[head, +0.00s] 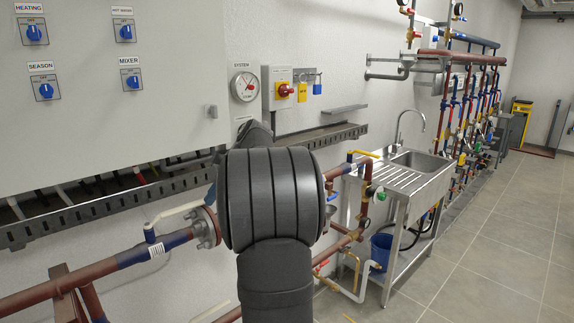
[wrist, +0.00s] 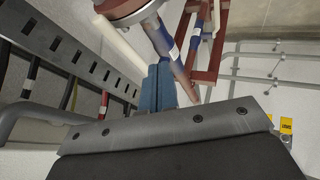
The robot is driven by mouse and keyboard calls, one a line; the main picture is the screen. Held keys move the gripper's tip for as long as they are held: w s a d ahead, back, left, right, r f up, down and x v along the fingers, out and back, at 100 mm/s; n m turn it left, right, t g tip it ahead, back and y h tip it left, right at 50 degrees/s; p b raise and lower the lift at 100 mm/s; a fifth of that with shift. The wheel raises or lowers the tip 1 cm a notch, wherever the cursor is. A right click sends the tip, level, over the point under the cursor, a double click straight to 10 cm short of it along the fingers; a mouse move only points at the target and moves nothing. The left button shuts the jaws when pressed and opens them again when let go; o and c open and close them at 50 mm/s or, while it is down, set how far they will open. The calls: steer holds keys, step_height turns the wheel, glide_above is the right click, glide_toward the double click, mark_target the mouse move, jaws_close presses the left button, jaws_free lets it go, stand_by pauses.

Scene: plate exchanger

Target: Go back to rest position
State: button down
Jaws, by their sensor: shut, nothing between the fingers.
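My gripper (wrist: 159,72) shows in the wrist view as two blue-grey fingers pressed together, with nothing between them. Its tips point toward red and blue pipework (wrist: 172,48) and a round red flange (wrist: 125,8). The arm is in front of the wall, between the grey control panel (head: 110,90) and the sink (head: 415,165).
A perforated cable tray (head: 110,195) runs along the wall below the panel. A red-blue pipe with a flange (head: 205,228) is just left of my arm. The tiled floor (head: 480,250) at right is clear.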

mark_target(196, 204)
steer(key=w+a+f, duration=0.1)
steer(key=a, duration=0.1)
steer(key=a+f, duration=0.1)
steer(key=f, duration=0.1)
steer(key=w+a+f, duration=0.1)
steer(key=a, duration=0.1)
steer(key=shift+w+a+f, duration=0.3)
steer(key=shift+w+a, duration=0.3)
